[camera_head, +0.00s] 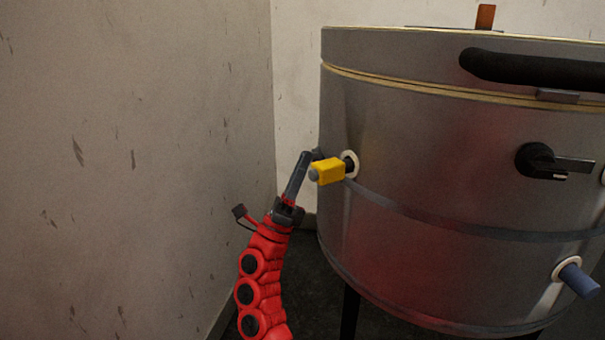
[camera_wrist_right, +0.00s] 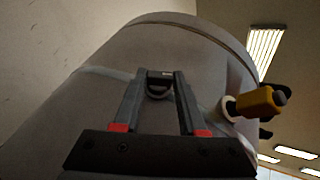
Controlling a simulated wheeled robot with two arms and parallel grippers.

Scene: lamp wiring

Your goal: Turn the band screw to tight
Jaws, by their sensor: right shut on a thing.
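The band (camera_head: 425,221) is a thin strip around the grey metal drum (camera_head: 450,130). The band screw (camera_wrist_right: 159,91) shows as a small dark rounded piece between my right fingertips in the right wrist view. My right gripper (camera_head: 314,156) is at the drum's left edge, beside the yellow plug, on a red arm coming up from below. In the right wrist view the right gripper (camera_wrist_right: 160,80) has its two fingers closed in on the screw. In the head view the screw is mostly hidden, and its turn angle cannot be told. My left gripper is not in view.
A yellow plug (camera_head: 327,172) sticks out of the drum close to my right gripper. A black lever (camera_head: 555,162), a blue plug (camera_head: 578,280) and a black lid handle (camera_head: 535,70) also stick out. A wall (camera_head: 130,150) stands left of my arm.

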